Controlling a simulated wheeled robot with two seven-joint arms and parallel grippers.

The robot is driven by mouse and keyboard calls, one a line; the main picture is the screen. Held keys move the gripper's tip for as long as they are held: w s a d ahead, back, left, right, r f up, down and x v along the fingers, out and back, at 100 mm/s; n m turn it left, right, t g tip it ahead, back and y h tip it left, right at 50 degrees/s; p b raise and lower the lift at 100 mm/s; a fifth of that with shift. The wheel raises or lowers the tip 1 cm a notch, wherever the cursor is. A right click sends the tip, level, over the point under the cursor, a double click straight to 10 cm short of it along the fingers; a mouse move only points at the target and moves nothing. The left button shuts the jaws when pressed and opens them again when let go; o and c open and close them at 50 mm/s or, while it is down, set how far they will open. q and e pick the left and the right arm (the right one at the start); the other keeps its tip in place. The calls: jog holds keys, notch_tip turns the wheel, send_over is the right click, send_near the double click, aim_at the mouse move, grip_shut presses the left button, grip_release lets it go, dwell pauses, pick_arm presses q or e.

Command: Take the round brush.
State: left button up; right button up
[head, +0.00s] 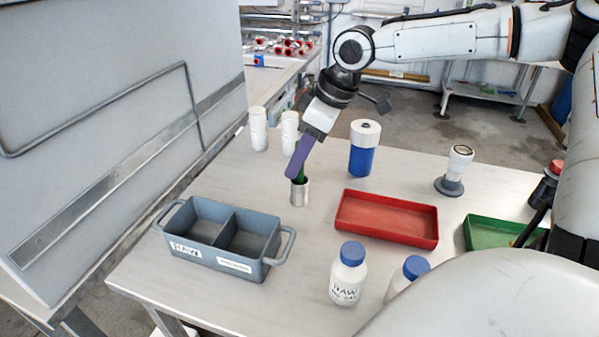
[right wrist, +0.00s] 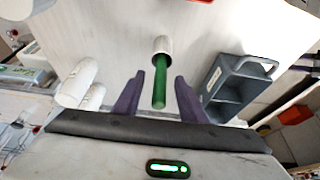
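The round brush shows as a green handle (right wrist: 159,88) standing in a small metal cup (head: 299,193) on the table. In the head view only a sliver of green (head: 303,173) shows beside my right gripper. The brush's other end is hidden in the cup, which also shows in the right wrist view (right wrist: 162,45). My right gripper (head: 296,172) reaches down over the cup from above. In the right wrist view its two purple fingers (right wrist: 160,76) are spread, one on each side of the green handle, with gaps on both sides. My left gripper is not in view.
A grey two-part bin (head: 222,262) stands left of the cup, a red tray (head: 388,238) right of it. White bottles (head: 258,130), a blue jar (head: 361,160), a grey-based device (head: 449,187), a green tray (head: 485,247) and blue-capped bottles (head: 347,283) stand around.

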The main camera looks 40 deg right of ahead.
grip_shut()
